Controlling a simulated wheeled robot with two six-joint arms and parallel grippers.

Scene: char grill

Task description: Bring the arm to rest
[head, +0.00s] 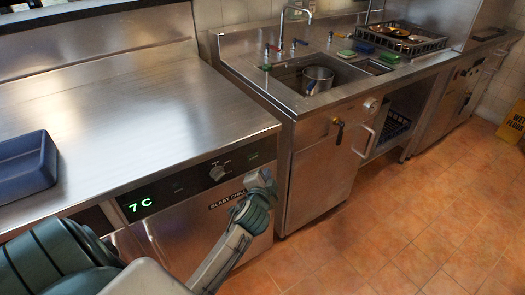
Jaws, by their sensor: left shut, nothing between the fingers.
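My left arm comes in from the lower left and reaches up toward the middle of the head view. My left gripper (262,178) is at its end, in front of the blast chiller's door (200,225) and below the counter edge. It is small in the picture and looks shut, with nothing seen in it. I cannot tell whether it touches the door. My right gripper is not in view.
A blue tray (27,165) sits on the steel counter (120,110) at left. A sink (340,82) holding a pot (318,78) and a dish rack (402,38) are behind. A yellow wet-floor sign (514,121) stands at right. The tiled floor (400,230) at lower right is clear.

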